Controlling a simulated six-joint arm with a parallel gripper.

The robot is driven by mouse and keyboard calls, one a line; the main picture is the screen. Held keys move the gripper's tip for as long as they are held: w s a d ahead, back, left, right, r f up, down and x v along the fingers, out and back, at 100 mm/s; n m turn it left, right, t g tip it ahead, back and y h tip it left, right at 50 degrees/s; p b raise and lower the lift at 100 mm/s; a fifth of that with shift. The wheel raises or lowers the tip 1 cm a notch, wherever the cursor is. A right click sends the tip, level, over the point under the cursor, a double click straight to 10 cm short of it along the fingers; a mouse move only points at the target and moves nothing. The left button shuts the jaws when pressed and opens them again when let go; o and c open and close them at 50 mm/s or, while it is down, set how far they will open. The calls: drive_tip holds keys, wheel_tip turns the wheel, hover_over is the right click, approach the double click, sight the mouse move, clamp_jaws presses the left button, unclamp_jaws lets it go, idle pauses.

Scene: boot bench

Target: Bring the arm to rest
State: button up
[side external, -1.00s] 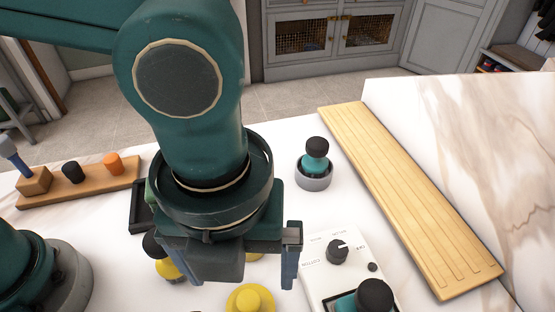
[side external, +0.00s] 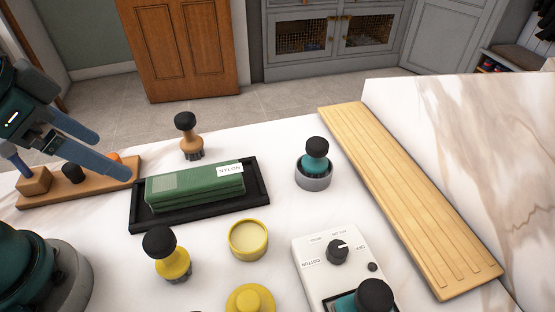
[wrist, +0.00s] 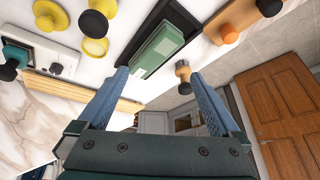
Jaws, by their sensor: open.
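My gripper (side external: 112,155) is at the far left of the side external view, raised near the wooden rack. Its blue fingers are spread apart with nothing between them. In the wrist view the gripper (wrist: 158,77) also shows open and empty, with the green block and the tan brush in view beyond the fingertips.
A green block (side external: 190,190) labelled NYLON lies in a black tray (side external: 262,192). Around it stand a tan brush (side external: 190,138), a yellow brush (side external: 173,262), a yellow tin (side external: 248,240) and a teal brush (side external: 315,158) in a grey cup. A dial box (side external: 312,268) and grooved board (side external: 400,190) are right.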

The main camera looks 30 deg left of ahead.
drive_tip(key=shift+s+a+f+n, duration=0.2)
drive_tip(key=shift+a+n, duration=0.15)
drive_tip(key=shift+n, duration=0.25)
drive_tip(key=shift+s+a+f+n, duration=0.15)
drive_tip(key=shift+a+n, duration=0.15)
drive_tip(key=shift+n, duration=0.3)
